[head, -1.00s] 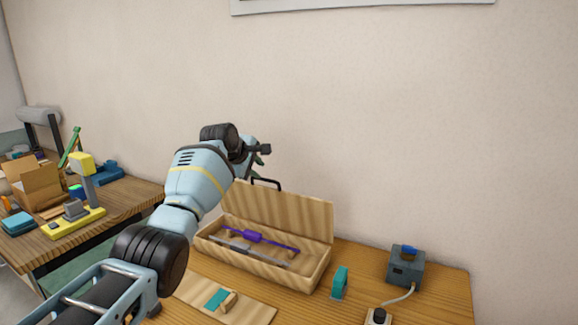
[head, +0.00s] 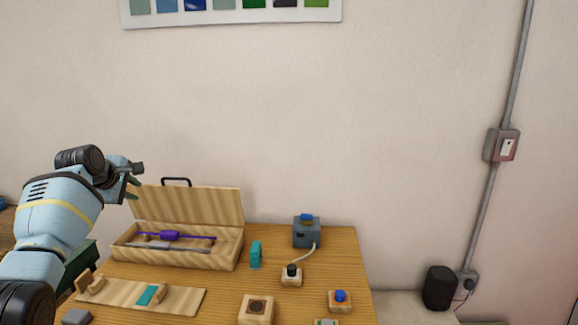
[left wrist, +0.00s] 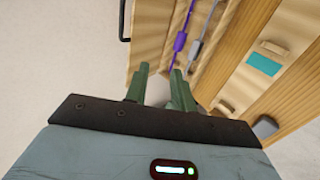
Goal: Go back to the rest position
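My left gripper (head: 133,188) is raised at the left of the head view, by the upper left of the open wooden case's lid. In the left wrist view its green fingers (left wrist: 160,88) stand apart with nothing between them. The wooden case (head: 218,260) lies open on the table. A rod with a purple middle (head: 169,236) and a grey rod (head: 153,246) lie inside it; both also show in the left wrist view, the purple one (left wrist: 180,41) and the grey one (left wrist: 195,48). My right gripper is not in view.
A wooden board with a teal patch (head: 148,295) lies before the case. A teal stand (head: 256,254), a grey-blue box (head: 306,234) with a cable, a black-knobbed block (head: 291,277) and a blue-button block (head: 340,300) occupy the table (head: 225,287). The air above is clear.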

